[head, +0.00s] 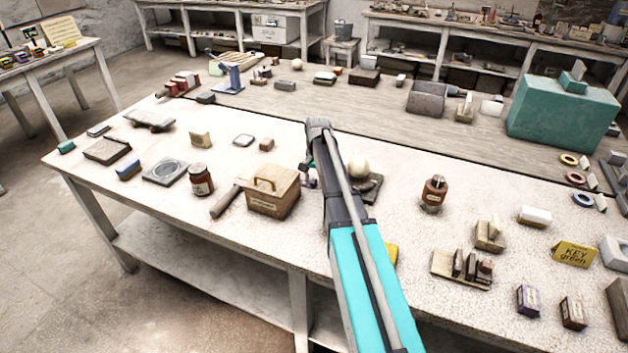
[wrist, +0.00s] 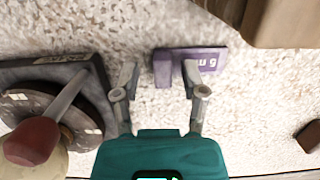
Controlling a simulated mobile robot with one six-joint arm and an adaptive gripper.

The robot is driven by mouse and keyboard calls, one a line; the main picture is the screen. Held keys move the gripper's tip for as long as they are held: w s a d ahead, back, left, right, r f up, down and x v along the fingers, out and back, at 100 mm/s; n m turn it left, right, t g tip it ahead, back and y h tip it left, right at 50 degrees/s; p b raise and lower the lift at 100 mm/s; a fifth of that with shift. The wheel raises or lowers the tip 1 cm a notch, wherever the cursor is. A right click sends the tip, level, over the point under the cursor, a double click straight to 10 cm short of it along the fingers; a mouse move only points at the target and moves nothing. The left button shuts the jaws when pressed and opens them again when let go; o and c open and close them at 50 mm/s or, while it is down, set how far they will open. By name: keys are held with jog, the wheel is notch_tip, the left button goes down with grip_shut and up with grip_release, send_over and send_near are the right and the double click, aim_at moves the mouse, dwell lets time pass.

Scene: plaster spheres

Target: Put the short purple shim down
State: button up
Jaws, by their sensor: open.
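The short purple shim (wrist: 208,60) lies on the pale speckled tabletop in the wrist view, with light lettering on its right part. My gripper (wrist: 160,76) is open, its two fingers apart. The right fingertip overlaps the shim in the picture, and the shim's left end shows between the fingers. I cannot tell whether a finger touches it. In the head view my gripper (head: 309,172) is low over the table beside the wooden box, partly hidden by my arm. The shim cannot be made out clearly there.
A dark plate (wrist: 92,72) with a round disc and a red-handled tool stands close left of my gripper. The wooden box (head: 272,190) is close on the other side. A pale sphere (head: 358,167) and a brown bottle (head: 434,192) stand to the right.

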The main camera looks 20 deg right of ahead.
notch_tip(320, 180, up, 12)
jog(key=w+d+p, duration=0.1)
jog(key=p, duration=1)
jog(key=shift+f, duration=0.2)
dwell(0.5)
jog(key=s+a+n, duration=0.4)
jog(key=s+a, duration=0.4)
jog(key=s, duration=0.4)
jog(key=s+a+n+t+h, duration=0.1)
jog(key=s+a+n, duration=0.4)
jog(key=s+a, duration=0.3)
jog(key=s, duration=0.4)
jog(key=shift+s+a, duration=0.3)
jog(key=shift+a, duration=0.1)
jog(key=shift+d+f, duration=0.1)
